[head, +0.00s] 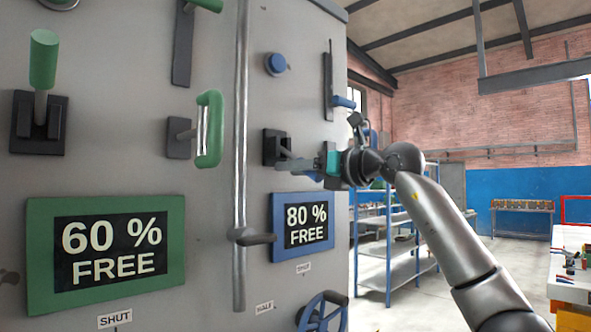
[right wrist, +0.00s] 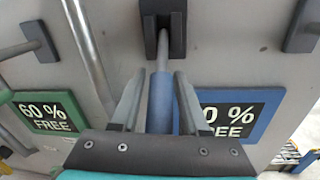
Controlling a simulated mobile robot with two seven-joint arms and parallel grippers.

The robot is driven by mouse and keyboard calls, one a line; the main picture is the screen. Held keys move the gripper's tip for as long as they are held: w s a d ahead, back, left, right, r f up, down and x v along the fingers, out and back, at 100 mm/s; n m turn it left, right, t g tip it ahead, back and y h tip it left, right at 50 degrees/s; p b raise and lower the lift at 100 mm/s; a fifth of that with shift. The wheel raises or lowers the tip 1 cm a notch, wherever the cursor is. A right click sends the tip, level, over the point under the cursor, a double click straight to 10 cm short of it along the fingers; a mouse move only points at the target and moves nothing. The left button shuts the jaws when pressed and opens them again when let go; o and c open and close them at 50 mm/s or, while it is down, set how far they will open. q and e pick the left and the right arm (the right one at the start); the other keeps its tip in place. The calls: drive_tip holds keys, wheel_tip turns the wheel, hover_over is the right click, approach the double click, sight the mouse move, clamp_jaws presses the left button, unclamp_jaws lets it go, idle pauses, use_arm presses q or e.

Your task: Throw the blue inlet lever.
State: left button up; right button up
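The blue inlet lever (right wrist: 160,100) has a blue grip on a grey rod that comes out of a black bracket (right wrist: 163,28). In the head view this bracket (head: 272,147) sits on the panel above the blue-framed display, and the blue grip is largely hidden by my gripper. My right gripper (head: 292,166) is at the lever. In the right wrist view its two fingers (right wrist: 160,88) stand on either side of the blue grip, with narrow gaps showing, so it looks open around it. My left gripper is not in view.
A blue-framed display (head: 303,226) reads "80 % FREE"; a green-framed one (head: 105,252) reads "60 % FREE". A vertical metal rod (head: 240,130) stands left of the bracket. A green upright lever (head: 43,60), a green handle (head: 209,128), a blue button (head: 276,64) and a blue handwheel (head: 322,312) are nearby.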

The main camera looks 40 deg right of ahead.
clamp_jaws()
idle(1.1)
